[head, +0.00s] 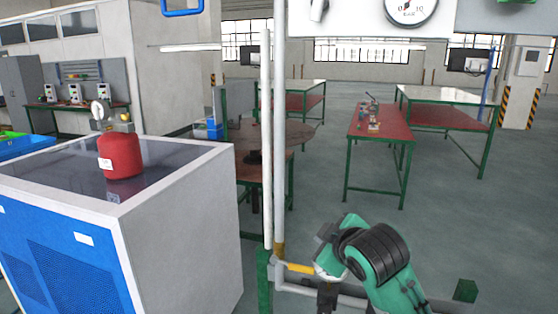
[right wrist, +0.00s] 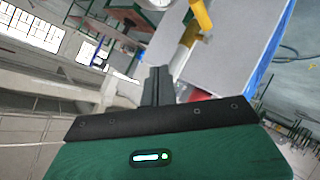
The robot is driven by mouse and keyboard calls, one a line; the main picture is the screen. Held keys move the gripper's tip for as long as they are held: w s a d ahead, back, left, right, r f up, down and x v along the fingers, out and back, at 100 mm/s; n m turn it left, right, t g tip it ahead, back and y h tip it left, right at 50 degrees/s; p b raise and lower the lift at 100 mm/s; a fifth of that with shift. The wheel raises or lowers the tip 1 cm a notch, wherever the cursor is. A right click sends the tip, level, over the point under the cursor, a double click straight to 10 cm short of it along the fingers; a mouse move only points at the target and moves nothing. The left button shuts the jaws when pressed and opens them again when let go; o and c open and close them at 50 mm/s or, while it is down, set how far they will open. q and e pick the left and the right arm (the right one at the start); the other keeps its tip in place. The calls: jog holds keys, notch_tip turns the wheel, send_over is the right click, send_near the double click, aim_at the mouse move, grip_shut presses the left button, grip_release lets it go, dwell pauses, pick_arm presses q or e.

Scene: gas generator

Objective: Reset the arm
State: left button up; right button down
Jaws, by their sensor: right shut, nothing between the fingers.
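My right arm (head: 370,255) shows green and black at the bottom of the head view, beside the white pipe frame. A dark end of it reaches the lower picture edge; its fingertips are not clear there. In the right wrist view my right gripper (right wrist: 157,84) has its two dark fingers together, shut and empty. A yellow handle (right wrist: 201,13) lies beyond the fingertips there, apart from them as far as I can see. A yellow part (head: 299,268) also shows on the pipe frame in the head view, close to my right arm. My left gripper is not in view.
A grey and blue cabinet (head: 190,215) stands at the left with a red gas cylinder (head: 120,154) on top. White upright pipes (head: 280,130) rise in the middle. A pressure gauge (head: 410,8) is at the top. A red-topped table (head: 380,145) stands farther back, with open floor around it.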

jog(key=s+d+f+m+g, duration=0.1)
jog(key=s+d+f+m, duration=0.15)
jog(key=f, duration=0.45)
jog(key=s+d+f+m+g, duration=0.1)
jog(key=s+f, duration=0.3)
jog(key=f, duration=0.3)
jog(key=s+d+f+m+g+h, duration=0.25)
jog(key=s+d+f, duration=0.25)
jog(key=s+f, duration=0.7)
jog(key=s+d+f+m+g+h, duration=0.1)
jog(key=s+d+f+m+g, duration=0.35)
jog(key=s+f, duration=1.1)
jog(key=f, duration=2.3)
jog(key=s+d+f, duration=0.2)
jog(key=s+f, duration=0.8)
jog(key=s+d+f+n+g, duration=0.1)
jog(key=s+f, duration=0.8)
jog(key=f, duration=0.1)
jog(key=shift+s+d+f+g, duration=0.2)
jog(key=shift+s+d+g, duration=0.1)
jog(key=shift+s+d, duration=0.1)
